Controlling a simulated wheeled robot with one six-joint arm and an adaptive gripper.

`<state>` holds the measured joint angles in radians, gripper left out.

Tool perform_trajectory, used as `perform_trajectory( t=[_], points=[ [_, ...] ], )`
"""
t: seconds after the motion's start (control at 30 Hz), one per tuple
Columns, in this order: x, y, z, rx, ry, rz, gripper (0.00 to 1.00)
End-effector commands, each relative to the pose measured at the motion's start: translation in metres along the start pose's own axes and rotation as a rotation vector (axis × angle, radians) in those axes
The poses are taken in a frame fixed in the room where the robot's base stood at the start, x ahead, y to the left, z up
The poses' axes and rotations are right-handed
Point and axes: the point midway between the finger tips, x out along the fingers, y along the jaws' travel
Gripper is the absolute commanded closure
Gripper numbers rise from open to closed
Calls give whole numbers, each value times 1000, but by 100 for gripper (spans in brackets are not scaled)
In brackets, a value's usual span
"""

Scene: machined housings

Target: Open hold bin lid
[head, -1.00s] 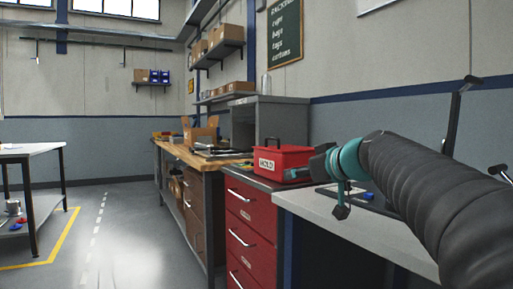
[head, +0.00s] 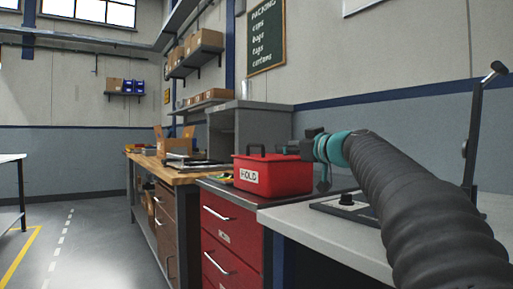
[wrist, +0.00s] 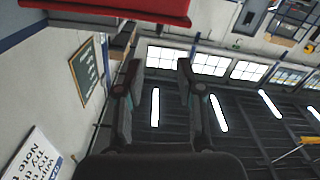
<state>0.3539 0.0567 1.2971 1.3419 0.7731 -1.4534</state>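The red hold bin (head: 275,176) stands on the red drawer cabinet, with a white HOLD label on its front. Its lid (head: 270,157) looks shut, with a dark handle (head: 256,150) on top. My gripper (head: 314,147) is at the bin's upper right corner in the head view; I cannot tell whether it touches. In the wrist view the two fingers of my gripper (wrist: 160,80) are apart with nothing between them. A red part of the bin (wrist: 120,8) shows along the top edge of that view, away from the fingertips.
A grey-topped bench (head: 300,222) with a dark flat device (head: 345,205) lies under my arm. A wooden bench (head: 170,174) with an open carton (head: 180,142) stands beyond the bin. A grey cabinet (head: 250,128) is behind it.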

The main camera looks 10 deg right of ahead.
Motion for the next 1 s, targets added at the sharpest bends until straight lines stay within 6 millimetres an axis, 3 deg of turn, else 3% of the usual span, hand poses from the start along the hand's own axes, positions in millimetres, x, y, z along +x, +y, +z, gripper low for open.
perform_trajectory(
  t=[0.17,0.7,1.0],
  points=[
    [10,-1,0,0,1,-4,63],
    [104,-2,-3,1,0,-5,63],
    [135,-1,-2,0,1,-2,63]
  ],
)
